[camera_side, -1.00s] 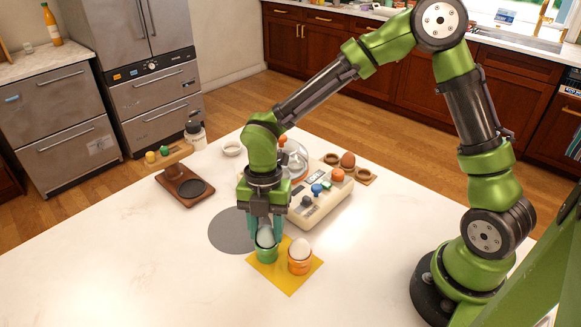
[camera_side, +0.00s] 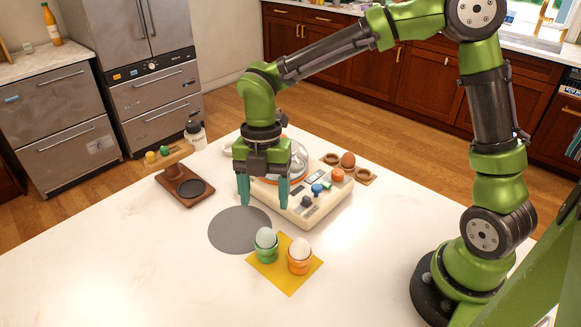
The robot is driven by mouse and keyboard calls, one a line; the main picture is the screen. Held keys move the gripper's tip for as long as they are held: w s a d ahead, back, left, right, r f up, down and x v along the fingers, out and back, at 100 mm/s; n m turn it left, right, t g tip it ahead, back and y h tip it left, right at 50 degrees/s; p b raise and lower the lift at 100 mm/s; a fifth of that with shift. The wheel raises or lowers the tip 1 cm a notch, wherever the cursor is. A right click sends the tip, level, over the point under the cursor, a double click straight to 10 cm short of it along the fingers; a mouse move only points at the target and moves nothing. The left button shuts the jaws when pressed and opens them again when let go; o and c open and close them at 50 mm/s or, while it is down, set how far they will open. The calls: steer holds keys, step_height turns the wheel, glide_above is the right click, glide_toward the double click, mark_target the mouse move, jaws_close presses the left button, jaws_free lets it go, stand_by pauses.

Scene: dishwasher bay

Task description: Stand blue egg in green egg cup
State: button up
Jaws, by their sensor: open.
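The pale bluish egg (camera_side: 266,238) stands upright in the green egg cup (camera_side: 267,256), on a yellow mat (camera_side: 290,286). My gripper (camera_side: 263,200) is open and empty, raised above and behind the green cup, over the area near the grey disc. Its two teal fingers are spread apart and do not touch the egg. Beside the green cup, a whitish egg (camera_side: 300,248) stands in an orange egg cup (camera_side: 299,266).
A cream appliance (camera_side: 318,207) with a clear domed lid and knobs stands behind my gripper. A grey disc (camera_side: 235,231) lies left of the mat. A brown wooden stand (camera_side: 172,192) is further left. A wooden holder has a brown egg (camera_side: 348,160). The front of the table is clear.

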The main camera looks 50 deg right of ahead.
steer(key=s+d+r+m+t, duration=0.4)
steer(key=s+d+r+m, duration=0.1)
steer(key=m, duration=0.9)
steer(key=s+d+r+m+t, duration=0.4)
steer(key=s+d+m, duration=0.3)
steer(key=m, duration=0.7)
steer(key=shift+s+r+m+t+y, duration=0.15)
steer(key=shift+r+m+t+y, duration=0.15)
steer(key=shift+r, duration=0.5)
